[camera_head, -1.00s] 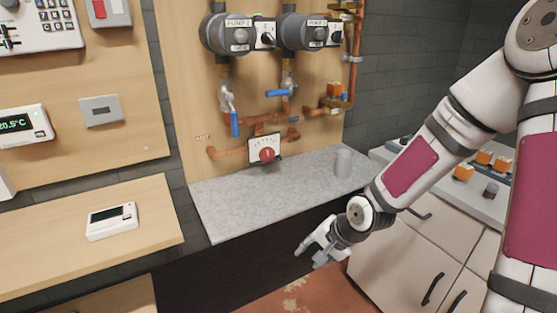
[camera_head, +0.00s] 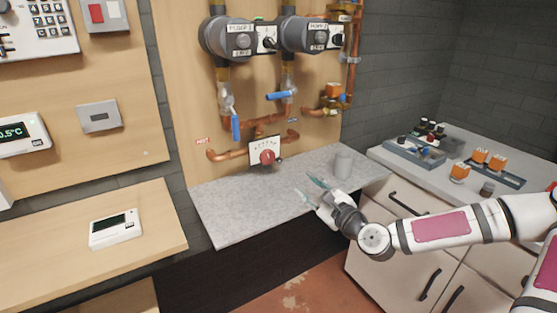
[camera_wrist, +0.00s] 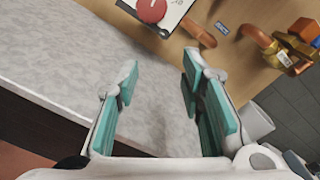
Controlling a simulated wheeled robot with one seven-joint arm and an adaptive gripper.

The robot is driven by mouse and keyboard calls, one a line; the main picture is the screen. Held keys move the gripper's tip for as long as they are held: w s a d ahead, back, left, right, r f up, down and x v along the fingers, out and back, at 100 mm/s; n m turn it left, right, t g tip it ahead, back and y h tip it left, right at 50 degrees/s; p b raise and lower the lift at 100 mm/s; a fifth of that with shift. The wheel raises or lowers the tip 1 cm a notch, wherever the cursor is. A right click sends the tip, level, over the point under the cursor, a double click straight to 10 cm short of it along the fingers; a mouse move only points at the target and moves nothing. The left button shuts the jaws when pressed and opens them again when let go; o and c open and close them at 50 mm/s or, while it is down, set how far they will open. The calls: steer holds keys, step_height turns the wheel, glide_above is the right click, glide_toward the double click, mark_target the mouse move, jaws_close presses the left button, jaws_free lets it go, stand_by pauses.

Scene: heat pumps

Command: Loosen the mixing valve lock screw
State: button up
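The mixing valve (camera_head: 266,152) is a white scale plate with a round red knob, low on the wooden wall panel between copper pipes. In the wrist view its red knob (camera_wrist: 152,10) is at the top edge, partly cut off, with the plate (camera_wrist: 172,16) beside it. I cannot make out the lock screw in either view. My gripper (camera_head: 310,188) is over the front right of the grey counter, to the right of and in front of the valve, apart from it. In the wrist view the gripper's teal-padded fingers (camera_wrist: 160,95) are wide apart with nothing between them.
The grey speckled counter (camera_head: 235,205) is mostly clear. Blue-handled valves (camera_head: 236,127) and two pumps (camera_head: 240,38) are above. A side worktop (camera_head: 463,150) with trays is at the right.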

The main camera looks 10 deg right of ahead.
mark_target(280, 161)
steer(key=shift+w+r, duration=0.2)
steer(key=shift+w, duration=0.5)
steer(key=b+x, duration=0.1)
steer(key=x, duration=1.2)
steer(key=shift+r, duration=0.1)
steer(key=shift+c, duration=0.3)
jaws_close()
